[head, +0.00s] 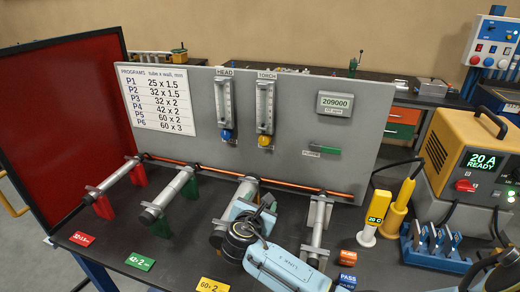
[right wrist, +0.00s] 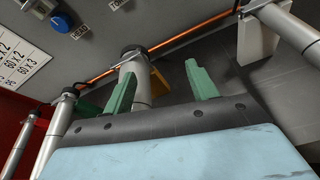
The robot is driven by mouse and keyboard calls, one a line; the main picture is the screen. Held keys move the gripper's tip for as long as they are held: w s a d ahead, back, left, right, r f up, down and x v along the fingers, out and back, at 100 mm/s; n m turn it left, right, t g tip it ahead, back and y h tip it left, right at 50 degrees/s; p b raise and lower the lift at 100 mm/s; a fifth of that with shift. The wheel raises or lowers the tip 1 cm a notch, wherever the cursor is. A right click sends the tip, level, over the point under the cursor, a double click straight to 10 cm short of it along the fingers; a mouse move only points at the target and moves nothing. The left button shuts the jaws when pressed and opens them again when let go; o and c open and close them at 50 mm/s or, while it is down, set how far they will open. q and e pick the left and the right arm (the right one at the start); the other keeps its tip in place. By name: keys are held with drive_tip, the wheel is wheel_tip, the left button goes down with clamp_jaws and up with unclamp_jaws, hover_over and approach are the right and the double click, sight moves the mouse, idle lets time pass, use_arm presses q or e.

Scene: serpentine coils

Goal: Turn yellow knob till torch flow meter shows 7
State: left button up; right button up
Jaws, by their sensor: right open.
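The yellow knob (head: 264,141) is at the foot of the TORCH flow meter (head: 265,105), a clear upright tube on the grey panel. Its reading is too small to tell. In the head view my right gripper (head: 262,202) is low in front of the panel, below the yellow knob and apart from it. In the right wrist view its two green fingers (right wrist: 160,88) are spread with nothing held between them. The yellow knob does not show in that view. My left gripper is in neither view.
A blue knob (head: 227,135) under the HEAD flow meter (head: 223,100) is left of the yellow one; it also shows in the wrist view (right wrist: 60,23). An orange rod (head: 290,187) runs along the panel's foot. Grey tubes (head: 168,198) on stands lie before it.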

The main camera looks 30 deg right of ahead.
sight(264, 143)
drive_tip(key=w+d+r+n+t+h, duration=0.2)
drive_tip(key=w+r+n+h, duration=0.1)
drive_tip(key=w+r+n, duration=0.4)
use_arm(q)
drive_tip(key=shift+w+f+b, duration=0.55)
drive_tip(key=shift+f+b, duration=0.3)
drive_tip(key=shift+b, duration=0.05)
use_arm(e)
drive_tip(key=shift+m, duration=0.5)
drive_tip(key=x, duration=1.3)
drive_tip(key=shift+w, duration=0.35)
drive_tip(key=c, duration=1)
